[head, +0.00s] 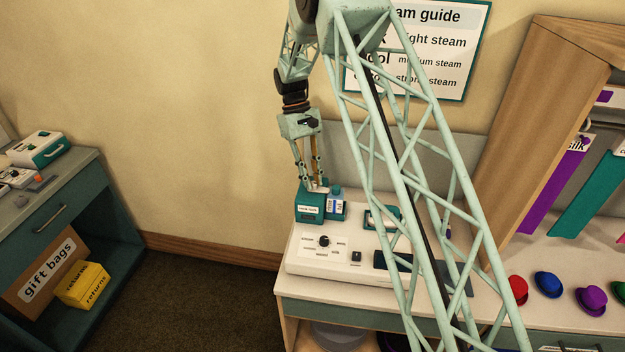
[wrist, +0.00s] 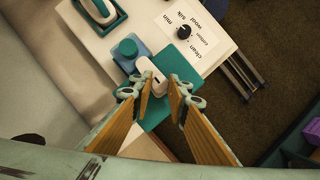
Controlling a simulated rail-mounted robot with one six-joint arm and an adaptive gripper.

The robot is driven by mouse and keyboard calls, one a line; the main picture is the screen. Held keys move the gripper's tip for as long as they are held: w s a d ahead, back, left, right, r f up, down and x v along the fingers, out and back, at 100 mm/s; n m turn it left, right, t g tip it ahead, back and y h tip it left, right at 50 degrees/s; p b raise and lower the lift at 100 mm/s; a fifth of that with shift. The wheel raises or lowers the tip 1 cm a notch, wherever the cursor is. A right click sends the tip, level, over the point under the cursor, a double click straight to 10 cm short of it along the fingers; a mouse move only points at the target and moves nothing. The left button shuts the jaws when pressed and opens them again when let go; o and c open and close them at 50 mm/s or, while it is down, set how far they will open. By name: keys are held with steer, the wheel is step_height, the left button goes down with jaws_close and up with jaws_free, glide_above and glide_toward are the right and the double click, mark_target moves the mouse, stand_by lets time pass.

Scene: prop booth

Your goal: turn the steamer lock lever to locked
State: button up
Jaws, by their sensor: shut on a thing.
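The teal lock box (head: 308,213), with a white label on its front, stands at the back left of the white steamer unit (head: 310,263). In the wrist view the box's teal top (wrist: 182,62) lies below my fingers. A white lever (wrist: 148,72) with a rounded end shows on it, between my fingertips. My gripper (head: 316,188) points down at the box top and is shut on the lever. It also shows in the wrist view (wrist: 157,88). The label is too small to read, and my fingers hide part of the lever.
A dial (head: 324,242) and a black switch (head: 356,257) are on the unit's front panel. A teal-framed holder (head: 382,218) lies to the right. Several hats, including a blue one (head: 548,285), are further right.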

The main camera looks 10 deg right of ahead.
steer(key=shift+n, duration=0.4)
steer(key=o, duration=0.8)
steer(key=shift+o, duration=0.2)
steer(key=v, duration=1.2)
steer(key=shift+a, duration=0.15)
steer(key=shift+r, duration=0.1)
